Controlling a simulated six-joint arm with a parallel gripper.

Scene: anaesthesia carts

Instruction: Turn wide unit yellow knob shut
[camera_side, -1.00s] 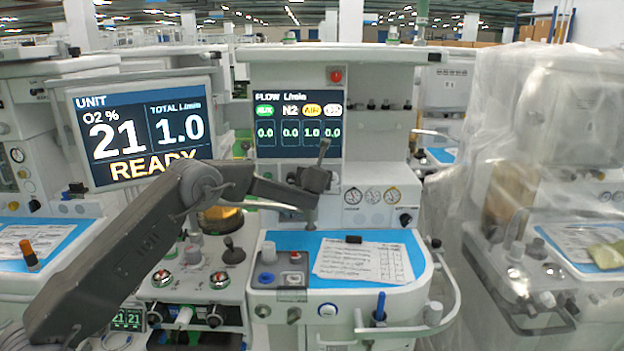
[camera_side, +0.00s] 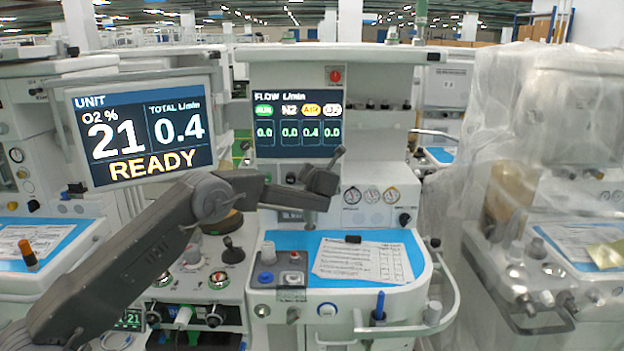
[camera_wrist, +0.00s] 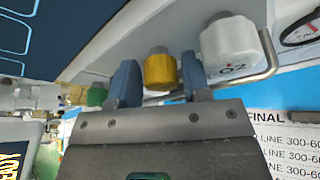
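The yellow knob (camera_wrist: 160,73) shows in the wrist view on a grey shaft, between the two blue fingers of my gripper (camera_wrist: 158,64). In the side view my arm hides the knob. The flow screen (camera_side: 297,122) of the wide unit reads 0.4 under its yellow label and 0.0 in the other columns. The unit's left screen (camera_side: 143,132) shows total 0.4 L/min, 21 O2 % and READY.
A white knob (camera_wrist: 230,45) sits just right of the yellow one, with a metal guard rail (camera_wrist: 268,55) beside it. A green knob (camera_wrist: 97,96) is at the left. The blue worktop below holds a printed sheet (camera_side: 362,262). A plastic-wrapped cart (camera_side: 545,160) stands at the right.

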